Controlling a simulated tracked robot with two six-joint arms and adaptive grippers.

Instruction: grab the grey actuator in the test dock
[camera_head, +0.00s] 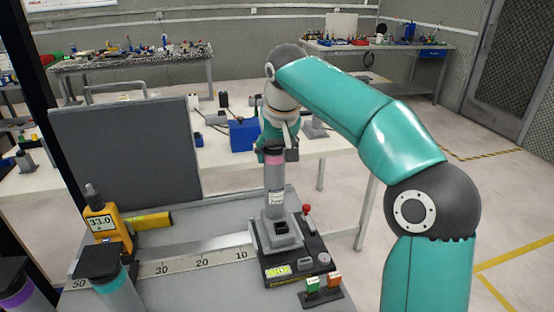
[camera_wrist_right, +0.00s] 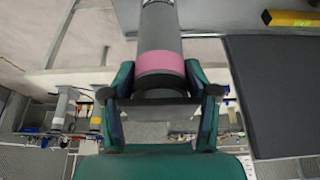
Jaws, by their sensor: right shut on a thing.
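The grey actuator (camera_head: 274,182) with a pink band stands upright in the black test dock (camera_head: 293,262), in the middle of the head view. My right gripper (camera_head: 277,152) comes from above and behind it and is shut on its upper end, near the pink band. In the right wrist view the actuator (camera_wrist_right: 161,40) runs up between the two teal fingers (camera_wrist_right: 160,85), with the pink band just beyond the dark end cap. Its lower end sits in the dock's socket. My left gripper is in neither view.
A teal-banded actuator (camera_head: 110,280) and a purple-banded one (camera_head: 17,285) stand at the lower left. A yellow meter (camera_head: 101,228) and a dark upright panel (camera_head: 127,152) are behind the ruler strip (camera_head: 185,263). A red-knobbed lever (camera_head: 306,212) rises beside the dock.

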